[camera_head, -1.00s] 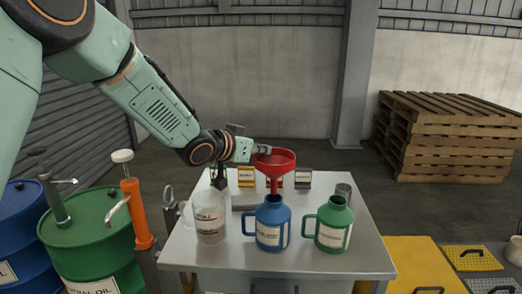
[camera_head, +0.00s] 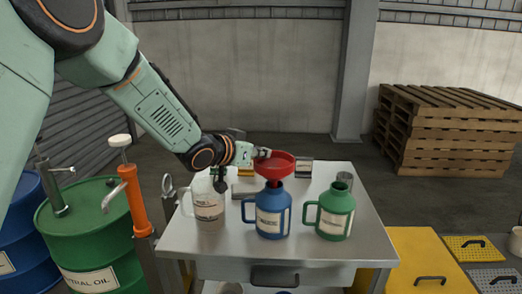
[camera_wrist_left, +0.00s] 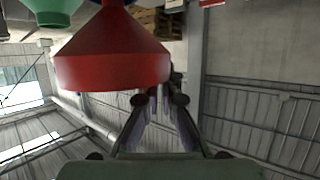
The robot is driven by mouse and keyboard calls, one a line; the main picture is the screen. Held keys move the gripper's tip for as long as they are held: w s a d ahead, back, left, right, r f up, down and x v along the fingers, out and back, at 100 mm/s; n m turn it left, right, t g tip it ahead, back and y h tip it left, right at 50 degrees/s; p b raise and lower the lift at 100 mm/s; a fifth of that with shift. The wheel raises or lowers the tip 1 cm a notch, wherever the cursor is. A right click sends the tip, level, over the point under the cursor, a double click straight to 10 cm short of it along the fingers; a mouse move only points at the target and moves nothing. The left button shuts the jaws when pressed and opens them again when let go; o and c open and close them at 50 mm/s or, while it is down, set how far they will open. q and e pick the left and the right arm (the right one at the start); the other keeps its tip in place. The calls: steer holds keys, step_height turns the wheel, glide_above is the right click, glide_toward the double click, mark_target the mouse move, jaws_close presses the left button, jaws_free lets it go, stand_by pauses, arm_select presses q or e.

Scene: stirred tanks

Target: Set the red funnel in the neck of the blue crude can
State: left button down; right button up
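The red funnel (camera_head: 275,165) stands upright over the blue crude can (camera_head: 272,212) on the table. My right gripper is not in view.
A green can (camera_head: 335,213) stands right of the blue can, a clear jug (camera_head: 208,200) left. Drums with pumps stand left, pallets (camera_head: 450,130) back right.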

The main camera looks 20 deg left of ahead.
arm_select(q)
steer(key=shift+d+f, duration=0.15)
steer(key=shift+f, duration=0.3)
steer(key=c, duration=2)
jaws_free()
steer(key=shift+c, duration=0.2)
steer(key=o, duration=0.6)
steer(key=v, duration=1.2)
